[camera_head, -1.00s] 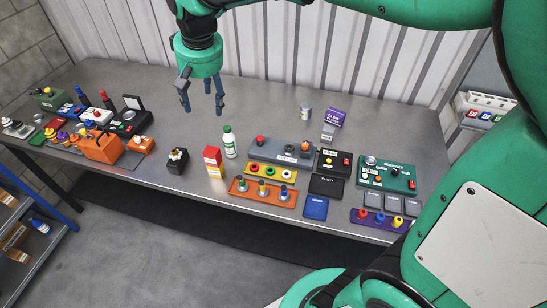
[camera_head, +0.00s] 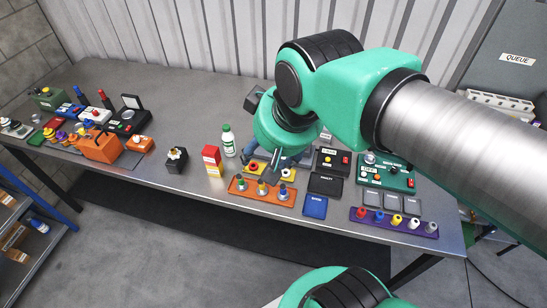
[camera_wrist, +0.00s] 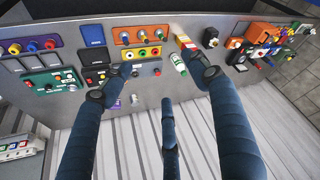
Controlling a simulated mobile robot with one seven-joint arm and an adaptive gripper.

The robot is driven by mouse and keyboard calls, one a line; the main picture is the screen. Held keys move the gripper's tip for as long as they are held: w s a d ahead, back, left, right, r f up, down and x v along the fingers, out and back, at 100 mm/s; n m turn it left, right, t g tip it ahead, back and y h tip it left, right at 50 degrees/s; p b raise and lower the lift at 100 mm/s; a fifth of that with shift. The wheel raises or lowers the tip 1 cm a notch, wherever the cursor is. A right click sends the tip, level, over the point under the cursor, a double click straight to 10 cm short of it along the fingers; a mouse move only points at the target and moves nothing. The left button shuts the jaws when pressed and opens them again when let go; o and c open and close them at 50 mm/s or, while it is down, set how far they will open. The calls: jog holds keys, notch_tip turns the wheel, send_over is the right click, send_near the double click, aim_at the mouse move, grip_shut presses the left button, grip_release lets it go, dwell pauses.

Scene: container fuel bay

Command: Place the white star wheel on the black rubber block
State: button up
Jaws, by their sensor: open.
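A yellow rack (camera_head: 291,178) holds a row of small wheels, with a pale, possibly white one (camera_head: 286,173) at its right end. The yellow rack also shows in the wrist view (camera_wrist: 135,54). A black block (camera_head: 176,166) stands on the table left of the red and yellow carton, with a small pale and yellow part on top. It also shows in the wrist view (camera_wrist: 209,40). I cannot tell for sure that these are the named wheel and block. My gripper (camera_head: 270,165) is open and empty above the yellow rack, partly covering it; its spread fingers show in the wrist view (camera_wrist: 155,88).
A green-capped white bottle (camera_head: 228,143) and a red and yellow carton (camera_head: 212,163) stand close left of my gripper. Bare table lies left of the block.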

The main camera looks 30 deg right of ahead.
jog(key=shift+s+d+f, duration=0.1)
jog(key=shift+s+f, duration=0.2)
jog(key=shift+s, duration=0.35)
jog(key=shift+s+d+f, duration=0.1)
jog(key=shift+s+f, duration=0.2)
jog(key=shift+s, duration=0.3)
notch_tip(320, 180, down, 6)
jog(key=b, duration=0.6)
